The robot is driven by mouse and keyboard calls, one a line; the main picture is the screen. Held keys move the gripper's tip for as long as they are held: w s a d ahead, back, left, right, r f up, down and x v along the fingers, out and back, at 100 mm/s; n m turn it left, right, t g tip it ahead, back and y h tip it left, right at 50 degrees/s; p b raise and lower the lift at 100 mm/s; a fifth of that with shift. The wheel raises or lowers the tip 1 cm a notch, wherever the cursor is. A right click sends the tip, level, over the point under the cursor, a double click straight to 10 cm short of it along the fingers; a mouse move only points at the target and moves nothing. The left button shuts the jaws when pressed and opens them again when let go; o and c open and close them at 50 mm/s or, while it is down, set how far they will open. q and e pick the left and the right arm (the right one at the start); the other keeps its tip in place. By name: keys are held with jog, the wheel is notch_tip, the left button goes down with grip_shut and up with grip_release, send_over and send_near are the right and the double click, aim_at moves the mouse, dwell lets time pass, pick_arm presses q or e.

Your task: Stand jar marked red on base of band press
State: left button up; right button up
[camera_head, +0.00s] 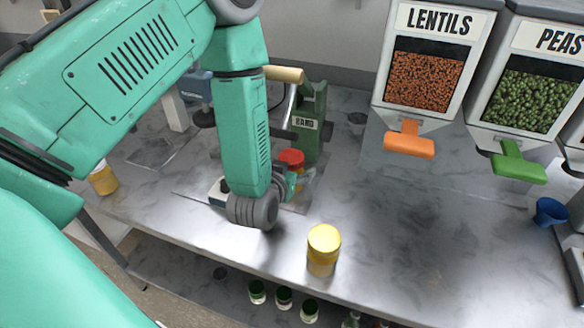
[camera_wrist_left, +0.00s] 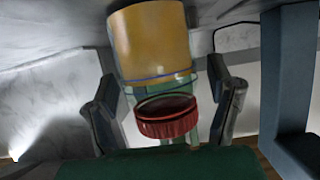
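The jar with the red lid (camera_head: 291,157) stands close in front of the green band press (camera_head: 309,125), partly hidden by my left arm. In the head view the gripper (camera_head: 290,183) is mostly behind my wrist. I cannot tell whether the jar rests on the press base. My right gripper is not in view.
A yellow-lidded jar (camera_head: 323,245) stands near the counter's front edge. Another yellowish jar (camera_head: 103,180) is at the left. Lentils (camera_head: 425,80) and peas (camera_head: 530,95) dispensers stand at the back right. The counter's right middle is clear.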

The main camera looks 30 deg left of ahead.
pick_arm(q)
jog(key=v, duration=0.8)
jog(key=shift+s+b, duration=0.15)
jog(key=shift+b, duration=0.25)
jog(key=p+v, duration=0.2)
jog(key=v, duration=0.2)
jog(key=shift+r, duration=0.15)
